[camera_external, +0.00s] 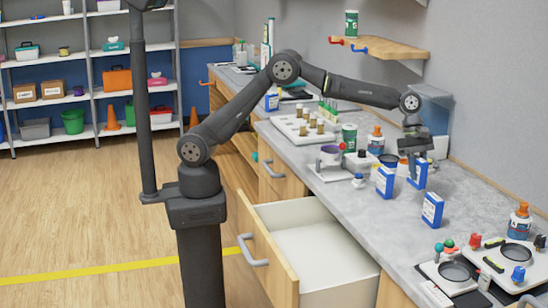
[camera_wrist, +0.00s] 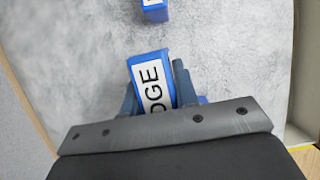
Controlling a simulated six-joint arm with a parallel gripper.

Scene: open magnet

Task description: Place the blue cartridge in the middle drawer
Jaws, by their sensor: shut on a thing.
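My gripper (camera_external: 415,148) is over the grey counter, its fingers pointing down. It is shut on a blue cartridge (camera_external: 418,175) with a white label. In the wrist view, my gripper's fingers (camera_wrist: 157,90) sit on both sides of this cartridge (camera_wrist: 150,72), whose label shows "DGE". I cannot tell whether the cartridge still touches the counter. Two similar blue-and-white cartridges stand close by, one to the left (camera_external: 385,182) and one in front to the right (camera_external: 432,211). An open, empty white drawer (camera_external: 318,246) with a wooden front lies below the counter edge.
A closed drawer (camera_external: 272,182) is left of the open one. The counter (camera_external: 375,225) is bare above the open drawer. Bottles, a white rack (camera_external: 297,128) and a purple-topped device (camera_external: 330,158) stand behind. Devices with round plates (camera_external: 452,272) stand at the front right.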

